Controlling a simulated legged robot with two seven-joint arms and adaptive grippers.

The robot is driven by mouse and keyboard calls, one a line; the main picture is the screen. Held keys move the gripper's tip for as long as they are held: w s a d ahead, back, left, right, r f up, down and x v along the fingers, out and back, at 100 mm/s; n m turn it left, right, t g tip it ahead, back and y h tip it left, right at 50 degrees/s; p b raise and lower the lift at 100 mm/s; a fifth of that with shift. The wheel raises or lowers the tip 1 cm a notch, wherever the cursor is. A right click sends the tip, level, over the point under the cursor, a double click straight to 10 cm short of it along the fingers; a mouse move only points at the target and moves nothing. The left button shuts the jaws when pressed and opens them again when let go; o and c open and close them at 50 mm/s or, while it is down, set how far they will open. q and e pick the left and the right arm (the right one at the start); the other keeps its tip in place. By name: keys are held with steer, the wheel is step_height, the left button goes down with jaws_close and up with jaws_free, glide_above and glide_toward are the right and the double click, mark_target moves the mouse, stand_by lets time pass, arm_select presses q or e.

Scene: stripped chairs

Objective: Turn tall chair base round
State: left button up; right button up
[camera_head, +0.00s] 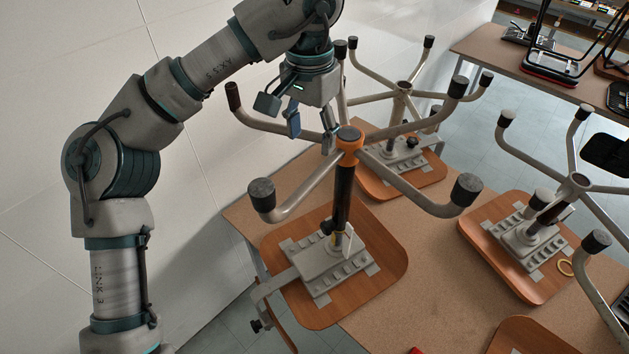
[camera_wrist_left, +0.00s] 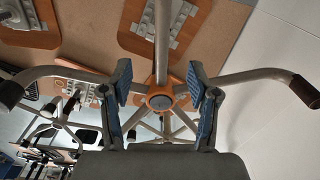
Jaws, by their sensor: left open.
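The tall chair base (camera_head: 342,190) stands upside down, its wooden seat plate (camera_head: 385,275) on the table. A dark column rises to an orange hub (camera_head: 349,143) with grey legs spreading out, several with black caps. My left gripper (camera_head: 311,132) is open just left of the hub, over the legs' inner ends. In the wrist view its blue-padded fingers (camera_wrist_left: 158,80) stand apart, with the orange hub (camera_wrist_left: 160,101) showing between and beyond them. One leg runs from the hub between the fingers. I cannot tell whether either finger touches a leg. My right gripper is not in view.
The brown table (camera_head: 425,275) carries other upturned bases: a lower one behind (camera_head: 403,88) and one at right (camera_head: 578,182). A white wall (camera_head: 60,40) stands at left. Another table with dark items is at back right.

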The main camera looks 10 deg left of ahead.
mark_target(315, 174)
arm_select(q)
steer(key=f, duration=0.2)
steer(key=a+f+b, duration=0.1)
steer(key=f, duration=0.1)
steer(key=w+f+b, duration=0.1)
steer(key=f, duration=0.2)
steer(key=shift+a, duration=0.15)
steer(key=f, duration=0.2)
steer(key=d, duration=0.1)
steer(key=shift+s+f, duration=0.3)
steer(key=shift+f, duration=0.1)
steer(key=shift+w+d+f, duration=0.1)
steer(key=shift+d+f, duration=0.25)
steer(key=shift+d, duration=0.1)
steer(key=shift+a, duration=0.3)
steer(key=shift+c, duration=0.7)
steer(key=shift+a, duration=0.3)
jaws_close()
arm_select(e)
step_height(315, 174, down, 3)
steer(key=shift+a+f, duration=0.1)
